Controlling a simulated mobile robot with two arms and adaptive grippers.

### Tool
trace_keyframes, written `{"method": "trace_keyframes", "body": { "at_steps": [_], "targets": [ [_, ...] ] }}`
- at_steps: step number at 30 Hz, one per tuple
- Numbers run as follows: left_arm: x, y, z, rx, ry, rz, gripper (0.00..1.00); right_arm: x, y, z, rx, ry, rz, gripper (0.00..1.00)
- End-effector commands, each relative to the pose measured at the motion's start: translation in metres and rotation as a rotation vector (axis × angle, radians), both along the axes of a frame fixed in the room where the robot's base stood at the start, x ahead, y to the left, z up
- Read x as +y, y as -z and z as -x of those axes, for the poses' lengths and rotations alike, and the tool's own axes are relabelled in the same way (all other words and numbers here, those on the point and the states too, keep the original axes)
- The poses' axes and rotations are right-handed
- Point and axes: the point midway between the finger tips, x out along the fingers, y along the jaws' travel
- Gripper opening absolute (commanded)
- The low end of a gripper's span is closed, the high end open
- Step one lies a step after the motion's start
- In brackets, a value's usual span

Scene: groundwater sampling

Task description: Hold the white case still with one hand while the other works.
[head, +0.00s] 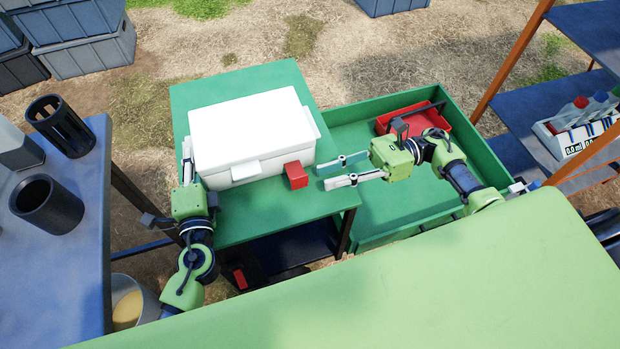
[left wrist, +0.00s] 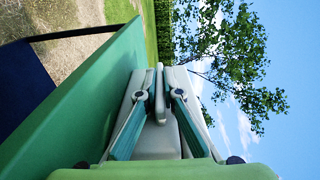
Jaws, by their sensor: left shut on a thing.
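The white case (head: 250,130) sits closed on the green table (head: 250,230), with a white latch tab (head: 246,171) on its near side. My left gripper (head: 187,150) is at the case's left side. In the left wrist view its two fingers close on a pale tab (left wrist: 160,95) that stands out from the case (left wrist: 158,142). My right gripper (head: 323,178) is open and empty, its fingers pointing left, to the right of the case. A red block (head: 295,175) stands by the case's near right corner, between it and my right gripper.
A green tray (head: 370,222) with a red bin (head: 412,121) adjoins on the right. A blue table (head: 70,270) with black cylindrical holders (head: 46,204) is at left. Shelves with a bottle rack (head: 565,140) stand at far right. The table's near left part is clear.

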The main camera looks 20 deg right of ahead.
Motion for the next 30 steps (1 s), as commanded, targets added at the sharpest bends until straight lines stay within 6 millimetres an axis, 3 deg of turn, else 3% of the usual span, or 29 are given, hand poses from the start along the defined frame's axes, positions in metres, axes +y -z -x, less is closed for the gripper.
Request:
{"method": "trace_keyframes", "body": {
  "at_steps": [3, 10, 20, 21, 24, 30],
  "targets": [
    [0.000, 0.001, 0.000, 0.001, 0.001, 0.000, 0.00, 0.024, 0.000, 0.000, -0.001, 0.000, -0.002, 0.24],
    [0.000, 0.001, 0.000, 0.002, 0.001, 0.000, 0.00, 0.049, 0.000, 0.000, 0.001, 0.000, -0.001, 0.24],
    [0.000, 0.001, 0.000, 0.002, 0.001, 0.000, 0.00, 0.054, 0.000, 0.000, 0.002, 0.002, 0.001, 0.24],
    [0.000, 0.001, 0.000, 0.002, 0.001, 0.000, 0.00, 0.054, 0.000, 0.000, 0.002, 0.002, 0.001, 0.21],
    [0.000, 0.001, 0.000, 0.002, 0.001, 0.000, 0.00, 0.054, 0.000, 0.000, 0.002, 0.002, 0.001, 0.00],
    [0.000, 0.001, 0.000, 0.002, 0.001, 0.000, 0.00, 0.054, 0.000, 0.000, 0.002, 0.002, 0.001, 0.00]
  ]
}}
